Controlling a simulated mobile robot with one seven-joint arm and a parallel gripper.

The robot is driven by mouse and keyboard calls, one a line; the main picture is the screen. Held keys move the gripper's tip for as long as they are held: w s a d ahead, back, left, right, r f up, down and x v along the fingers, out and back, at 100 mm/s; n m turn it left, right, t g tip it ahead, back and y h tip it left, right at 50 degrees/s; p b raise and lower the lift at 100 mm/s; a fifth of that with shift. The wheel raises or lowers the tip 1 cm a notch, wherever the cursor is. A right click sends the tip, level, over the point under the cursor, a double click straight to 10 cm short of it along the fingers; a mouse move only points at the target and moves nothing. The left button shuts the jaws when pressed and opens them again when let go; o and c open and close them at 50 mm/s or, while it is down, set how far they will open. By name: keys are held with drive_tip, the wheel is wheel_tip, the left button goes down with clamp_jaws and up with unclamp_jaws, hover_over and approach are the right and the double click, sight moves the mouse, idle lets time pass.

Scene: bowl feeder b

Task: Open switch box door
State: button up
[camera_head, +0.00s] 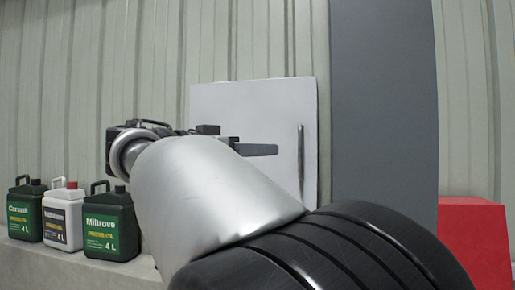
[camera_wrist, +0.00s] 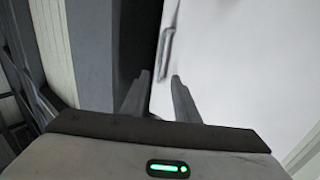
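The switch box door (camera_head: 225,100) is a flat white panel on the ribbed wall, and it fills the right of the wrist view (camera_wrist: 240,70). Its slim vertical bar handle (camera_head: 301,165) stands near the door's right edge. My gripper (camera_head: 276,150) is left of the handle in the head view, with its fingers pointing right. In the wrist view the two fingertips (camera_wrist: 160,76) are apart and empty. The handle (camera_wrist: 167,45) shows just beyond them, roughly in line with the gap. No contact is visible. My arm hides the door's lower part. I cannot tell whether the door is ajar.
A dark grey pillar (camera_head: 383,100) stands right of the door. A red block (camera_head: 475,240) is at the far right. Green and white oil cans (camera_head: 112,225) stand on a ledge at the left. A dark strip (camera_wrist: 140,30) lies beside the door's edge in the wrist view.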

sight(299, 149)
drive_tip(key=p+x, duration=0.2)
drive_tip(key=x, duration=0.8)
drive_tip(key=shift+w+d, duration=0.2)
drive_tip(key=shift+p+x, duration=0.35)
drive_tip(key=shift+x, duration=0.4)
drive_tip(key=shift+c, duration=0.3)
clamp_jaws()
